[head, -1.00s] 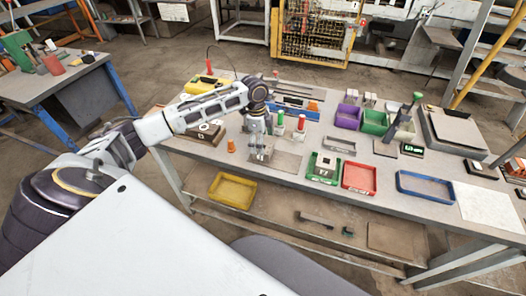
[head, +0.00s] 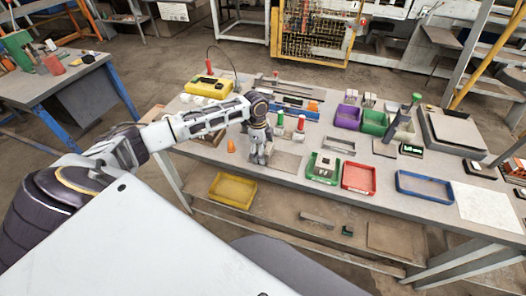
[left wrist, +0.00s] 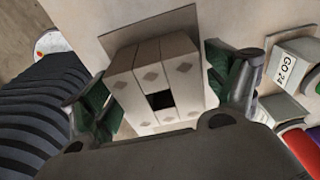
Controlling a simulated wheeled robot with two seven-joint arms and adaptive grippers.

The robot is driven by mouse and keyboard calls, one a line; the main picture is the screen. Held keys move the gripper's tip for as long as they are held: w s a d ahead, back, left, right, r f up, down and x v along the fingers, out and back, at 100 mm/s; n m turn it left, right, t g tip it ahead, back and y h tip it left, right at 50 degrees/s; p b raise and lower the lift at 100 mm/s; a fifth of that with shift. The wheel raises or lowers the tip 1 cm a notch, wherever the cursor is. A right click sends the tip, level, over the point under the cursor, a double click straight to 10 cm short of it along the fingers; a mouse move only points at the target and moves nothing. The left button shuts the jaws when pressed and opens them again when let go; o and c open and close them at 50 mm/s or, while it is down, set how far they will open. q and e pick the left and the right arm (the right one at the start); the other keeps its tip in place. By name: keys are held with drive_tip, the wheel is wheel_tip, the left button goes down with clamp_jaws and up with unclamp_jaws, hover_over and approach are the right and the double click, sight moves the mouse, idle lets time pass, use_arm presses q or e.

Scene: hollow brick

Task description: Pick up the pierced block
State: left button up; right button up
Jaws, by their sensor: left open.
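The pierced block (left wrist: 180,78) fills the middle of the left wrist view. It is pale, with diamond marks and a dark square hole in the face turned to the camera. My left gripper (left wrist: 157,88) is open, with one green-padded finger on each side of the block. A narrow gap shows at the right finger; I cannot tell whether the left finger touches. In the head view my left gripper (head: 258,153) is low over the near part of the workbench and hides the block. My right gripper is not in view.
An orange cone (head: 231,146) stands just left of my gripper. Red- and green-topped items stand behind it. A green tray (head: 313,174), a red tray (head: 359,178) and a blue tray (head: 425,187) lie to the right. A yellow tray (head: 232,190) sits on the lower shelf.

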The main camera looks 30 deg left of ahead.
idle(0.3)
use_arm(q)
drive_tip(key=c, duration=1.3)
drive_tip(key=shift+r, duration=0.2)
drive_tip(key=shift+c, duration=0.2)
wheel_tip(320, 180, up, 10)
drive_tip(key=shift+b, duration=0.3)
drive_tip(key=shift+f, duration=0.15)
